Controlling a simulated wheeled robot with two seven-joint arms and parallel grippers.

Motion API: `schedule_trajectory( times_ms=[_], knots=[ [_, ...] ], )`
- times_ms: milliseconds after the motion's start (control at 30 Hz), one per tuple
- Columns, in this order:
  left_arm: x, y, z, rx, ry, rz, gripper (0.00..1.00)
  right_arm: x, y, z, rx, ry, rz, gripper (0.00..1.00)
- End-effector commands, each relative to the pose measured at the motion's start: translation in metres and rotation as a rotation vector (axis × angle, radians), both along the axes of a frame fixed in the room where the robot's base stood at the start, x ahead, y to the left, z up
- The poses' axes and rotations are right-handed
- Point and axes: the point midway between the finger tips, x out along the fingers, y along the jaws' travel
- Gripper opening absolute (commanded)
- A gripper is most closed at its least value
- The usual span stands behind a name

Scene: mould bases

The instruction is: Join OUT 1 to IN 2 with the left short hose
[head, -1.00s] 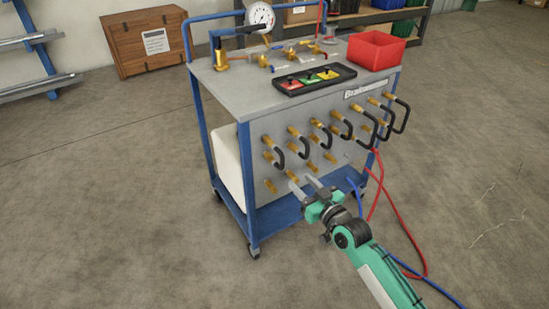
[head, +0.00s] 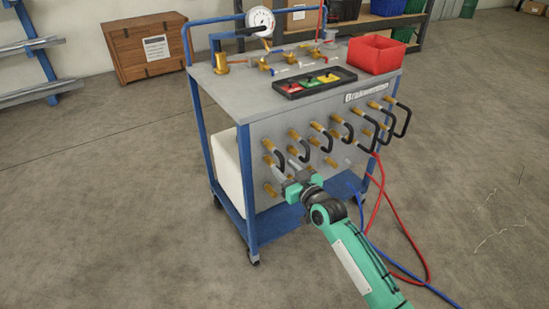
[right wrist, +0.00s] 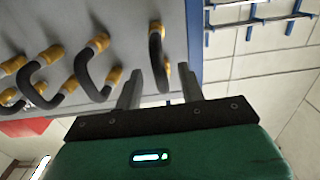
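The left short hose (head: 281,153) is a black U-shaped loop with brass ends at the left of the cart's front panel (head: 262,130). It also shows in the right wrist view (right wrist: 156,62). My right gripper (head: 284,172) is close to the panel, just below this hose in the head view. In the right wrist view its two fingers (right wrist: 160,80) are apart, and the hose shows between their tips; I cannot tell whether they touch it. A bare brass port (head: 270,189) sits at the lower left. Labels for OUT 1 and IN 2 are not readable. My left gripper is not in view.
Several more black hoses (head: 325,138) hang along the panel to the right. A red hose (head: 380,205) and a blue hose (head: 362,200) run from the cart to the floor. A black tray (head: 315,82) and a red bin (head: 376,55) stand on top.

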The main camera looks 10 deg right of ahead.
Motion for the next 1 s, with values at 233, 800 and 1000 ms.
schedule_trajectory(
  times_ms=[233, 800, 1000],
  knots=[
    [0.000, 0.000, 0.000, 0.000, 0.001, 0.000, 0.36, 0.000, 0.000, 0.000, 0.000, 0.000, 0.000, 0.16],
    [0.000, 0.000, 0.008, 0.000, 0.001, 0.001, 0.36, -0.011, -0.005, 0.002, -0.001, -0.001, -0.001, 0.00],
    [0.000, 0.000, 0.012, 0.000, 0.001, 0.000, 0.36, -0.019, -0.007, 0.001, 0.000, 0.000, 0.000, 0.00]
  ],
)
